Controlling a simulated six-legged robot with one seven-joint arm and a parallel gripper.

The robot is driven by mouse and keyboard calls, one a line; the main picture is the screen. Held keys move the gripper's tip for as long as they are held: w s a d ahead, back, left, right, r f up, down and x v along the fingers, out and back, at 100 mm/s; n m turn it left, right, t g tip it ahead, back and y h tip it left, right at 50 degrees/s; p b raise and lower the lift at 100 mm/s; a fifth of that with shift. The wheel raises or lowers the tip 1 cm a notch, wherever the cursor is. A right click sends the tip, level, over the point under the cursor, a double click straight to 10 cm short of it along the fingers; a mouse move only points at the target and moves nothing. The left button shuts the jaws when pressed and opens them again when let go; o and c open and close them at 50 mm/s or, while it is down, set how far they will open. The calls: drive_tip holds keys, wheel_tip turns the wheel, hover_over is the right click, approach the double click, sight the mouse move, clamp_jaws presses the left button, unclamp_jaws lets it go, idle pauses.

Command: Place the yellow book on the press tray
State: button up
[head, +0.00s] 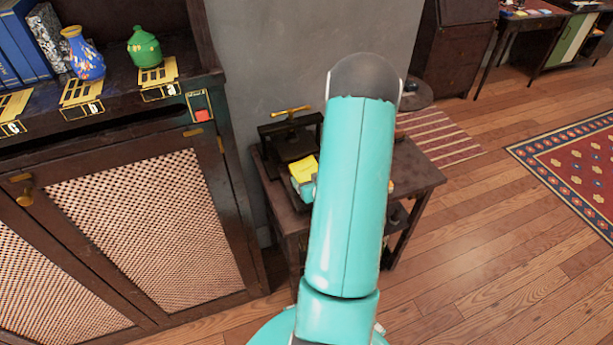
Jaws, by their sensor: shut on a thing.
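The yellow book (304,168) is at the front of a dark book press (275,138) with a brass handle on top. The press stands on a small dark side table (415,175). My gripper (303,184) shows only in part, at the book's near edge, shut on the book. My teal arm hides the rest of the gripper and the right part of the book. I cannot tell the press tray apart from the dark press, nor whether the book touches it.
A dark cabinet (210,250) with woven door panels stands left of the side table. On it are a blue patterned vase (84,55), a green lidded pot (144,46), blue books (22,45) and yellow cards. Open wooden floor and a red rug (575,165) lie to the right.

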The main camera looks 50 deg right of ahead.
drive_tip(key=shift+s+r, duration=0.1)
drive_tip(key=shift+s, duration=0.2)
drive_tip(key=shift+w, duration=0.2)
drive_tip(key=shift+s+f, duration=0.2)
drive_tip(key=o, duration=1)
drive_tip(key=shift+w+f, duration=0.1)
drive_tip(key=shift+f, duration=0.05)
drive_tip(key=shift+r, duration=0.3)
drive_tip(key=shift+a, duration=0.1)
